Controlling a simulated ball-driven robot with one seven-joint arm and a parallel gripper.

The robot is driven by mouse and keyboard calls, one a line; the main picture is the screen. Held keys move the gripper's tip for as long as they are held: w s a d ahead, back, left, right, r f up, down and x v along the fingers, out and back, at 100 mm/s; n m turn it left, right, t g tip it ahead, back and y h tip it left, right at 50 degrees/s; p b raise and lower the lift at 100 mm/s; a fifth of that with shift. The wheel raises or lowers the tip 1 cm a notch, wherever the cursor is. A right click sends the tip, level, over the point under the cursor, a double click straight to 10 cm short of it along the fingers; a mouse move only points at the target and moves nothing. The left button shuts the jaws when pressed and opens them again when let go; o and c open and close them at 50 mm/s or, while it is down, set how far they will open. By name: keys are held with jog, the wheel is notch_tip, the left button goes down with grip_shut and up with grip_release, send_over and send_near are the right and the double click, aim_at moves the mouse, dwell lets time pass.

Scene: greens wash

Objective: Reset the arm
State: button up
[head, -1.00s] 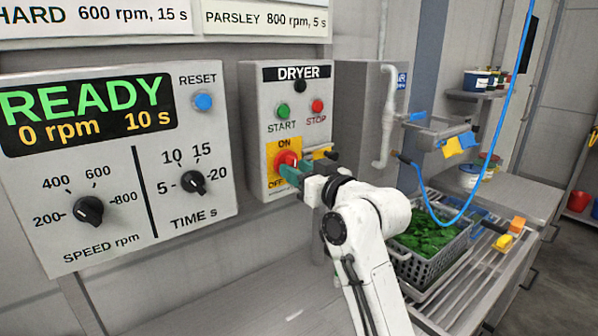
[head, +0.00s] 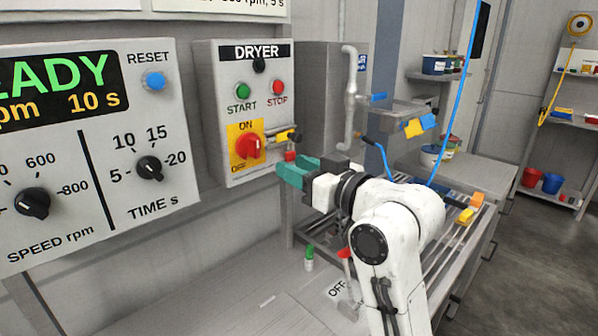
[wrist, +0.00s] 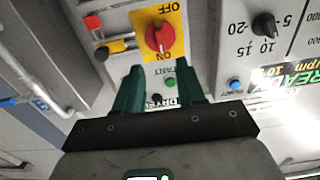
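My gripper (head: 290,172) is in front of the dryer panel, to the right of and below the red ON/OFF knob (head: 248,146), apart from it. In the wrist view my gripper (wrist: 162,68) shows two green fingers spread with nothing between them. The red knob (wrist: 159,38) sits on its yellow plate just beyond the fingertips there, its pale mark towards ON. My white arm reaches up from the lower right, bent at the elbow. The dryer panel (head: 213,88) carries a green START and a red STOP button.
The control panel (head: 101,178) reads READY, 10 s. A yellow-and-black part and a small red piece stick out right of the knob. Small green-topped (head: 309,258) and red-topped (head: 345,253) items stand on the bench by my arm. A blue hose hangs behind. The bench front is clear.

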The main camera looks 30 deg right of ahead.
jog(key=shift+f, duration=0.1)
dwell(0.4)
jog(key=s+f+m+g+h, duration=0.1)
jog(key=s+f+g, duration=0.2)
jog(key=s+f, duration=0.55)
jog(key=s+d+f+m+g+h, duration=0.1)
jog(key=s+f+g+h, duration=0.2)
jog(key=f, duration=1)
jog(key=s+f+m+g, duration=0.1)
jog(key=s+f+g, duration=0.2)
jog(key=s+f, duration=0.65)
jog(key=s+d+f+g+h, duration=0.1)
jog(key=s+f+g, duration=0.2)
jog(key=s+f, duration=0.3)
jog(key=s+d+f+g, duration=0.2)
jog(key=s+f+g, duration=0.2)
jog(key=s, duration=0.7)
notch_tip(320, 180, down, 3)
jog(key=shift+s+d+r+m+h, duration=0.15)
jog(key=shift+s+r+m+h, duration=0.05)
jog(key=shift+s+m+h, duration=0.2)
